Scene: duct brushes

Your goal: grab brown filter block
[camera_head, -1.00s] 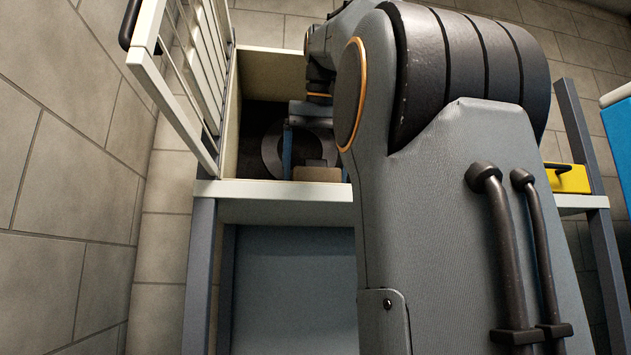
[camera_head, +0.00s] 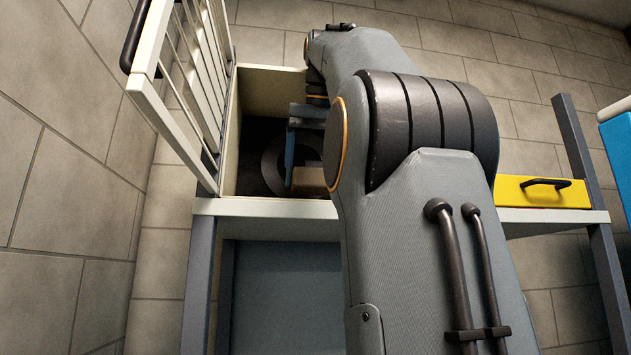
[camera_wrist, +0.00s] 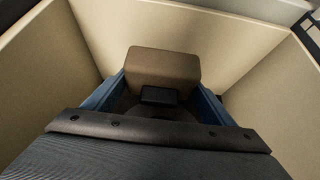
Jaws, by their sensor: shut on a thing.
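The brown filter block (camera_wrist: 163,66) shows in the wrist view between the two blue fingers of my gripper (camera_wrist: 160,92), with a small dark part at its near side. My gripper is shut on it. In the head view the block (camera_head: 308,178) is a tan patch beside a blue finger of my gripper (camera_head: 291,155), partly hidden by my arm. Gripper and block are inside the cream-walled box (camera_head: 270,78), above its dark floor. A dark round ring (camera_head: 272,165) lies below them.
A barred door (camera_head: 185,75) stands open at the box's left. A pale shelf edge (camera_head: 265,208) runs along the front. A yellow drawer or case with a black handle (camera_head: 520,191) sits to the right. A tiled wall (camera_head: 60,180) is close on the left.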

